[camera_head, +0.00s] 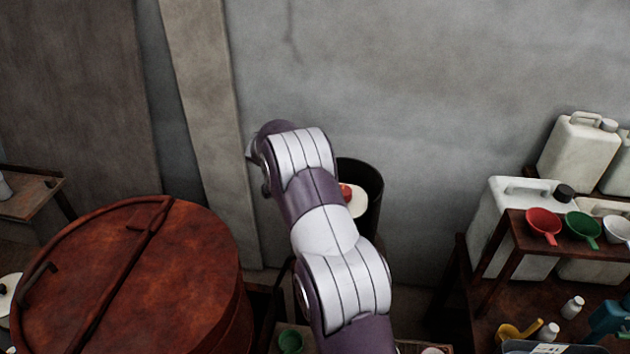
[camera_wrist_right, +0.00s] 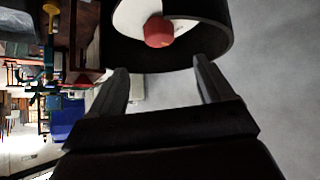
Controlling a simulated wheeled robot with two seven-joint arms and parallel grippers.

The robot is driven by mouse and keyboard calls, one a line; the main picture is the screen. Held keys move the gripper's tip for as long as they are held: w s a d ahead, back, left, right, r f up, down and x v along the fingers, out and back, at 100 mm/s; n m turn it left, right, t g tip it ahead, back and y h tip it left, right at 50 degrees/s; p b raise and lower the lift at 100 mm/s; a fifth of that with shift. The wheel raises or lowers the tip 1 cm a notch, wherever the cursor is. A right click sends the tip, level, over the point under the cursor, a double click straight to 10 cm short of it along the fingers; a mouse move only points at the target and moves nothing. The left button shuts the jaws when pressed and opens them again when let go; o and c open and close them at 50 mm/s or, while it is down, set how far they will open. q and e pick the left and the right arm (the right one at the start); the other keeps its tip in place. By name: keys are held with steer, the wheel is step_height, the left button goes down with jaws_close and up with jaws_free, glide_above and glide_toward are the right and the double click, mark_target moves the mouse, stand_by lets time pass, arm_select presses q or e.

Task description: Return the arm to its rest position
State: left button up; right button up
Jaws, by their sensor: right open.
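My right arm (camera_head: 325,235) reaches up through the middle of the head view toward the grey wall. Its gripper is hidden behind the arm there. In the right wrist view my right gripper (camera_wrist_right: 160,75) is open, its two fingers apart with nothing between them. A black bin (camera_head: 372,190) stands beyond the arm in the head view, partly hidden by it. The bin also shows just past the fingertips in the wrist view (camera_wrist_right: 215,45). Inside it is a white container (camera_head: 358,204) with a red cap (camera_wrist_right: 159,31). My left gripper is not in view.
A large rusty round vat (camera_head: 190,290) with a lid stands at left. At right, a wooden rack (camera_head: 515,240) carries red, green and white scoops, near white jerrycans (camera_head: 580,150). The wall behind is bare.

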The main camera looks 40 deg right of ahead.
steer(key=s+a+f+n+t+y+b, duration=0.1)
steer(key=s+a+f+n+y+b, duration=0.3)
steer(key=a, duration=0.6)
steer(key=s+a+f+n+y+b, duration=0.1)
steer(key=s+a+f+n+b, duration=0.4)
steer(key=a, duration=0.4)
arm_select(q)
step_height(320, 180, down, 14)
steer(key=b, duration=0.4)
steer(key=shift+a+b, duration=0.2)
steer(key=shift+b, duration=0.1)
arm_select(e)
steer(key=s+a+f+n+t+y, duration=0.1)
steer(key=s+a+f+n+y, duration=0.3)
steer(key=s+a+n, duration=0.5)
steer(key=s+a+f, duration=0.1)
steer(key=s+a, duration=0.2)
steer(key=a, duration=0.1)
steer(key=shift+s+f, duration=0.15)
steer(key=shift+s, duration=0.05)
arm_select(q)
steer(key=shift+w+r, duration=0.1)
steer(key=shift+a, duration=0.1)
